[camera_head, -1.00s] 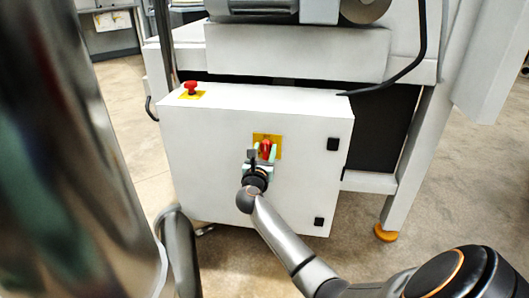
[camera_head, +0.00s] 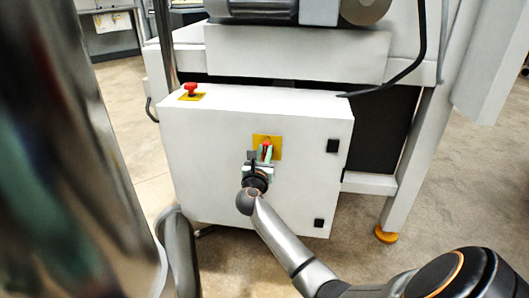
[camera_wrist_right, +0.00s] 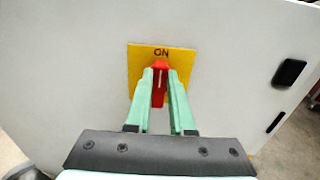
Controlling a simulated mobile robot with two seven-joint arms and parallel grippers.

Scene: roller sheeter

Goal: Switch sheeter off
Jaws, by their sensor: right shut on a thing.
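The sheeter's white control box (camera_head: 215,150) carries a yellow switch plate (camera_head: 275,141) with a red rotary switch (camera_head: 267,150) on its front. In the right wrist view the plate (camera_wrist_right: 177,60) reads "ON" above the red knob (camera_wrist_right: 160,82), whose handle stands upright. My right gripper (camera_wrist_right: 160,85), with green fingers, is shut on the red knob, one finger on each side. It also shows in the head view (camera_head: 265,157), in front of the plate. The fingers hide part of the knob and the lower plate. My left gripper is not in view.
A red emergency-stop button (camera_head: 191,89) on a yellow base sits on top of the box at the left. Black hinges (camera_head: 333,146) are on the box's right edge. A black cable (camera_head: 400,75) hangs at the upper right. The machine's leg (camera_head: 405,185) stands on the right.

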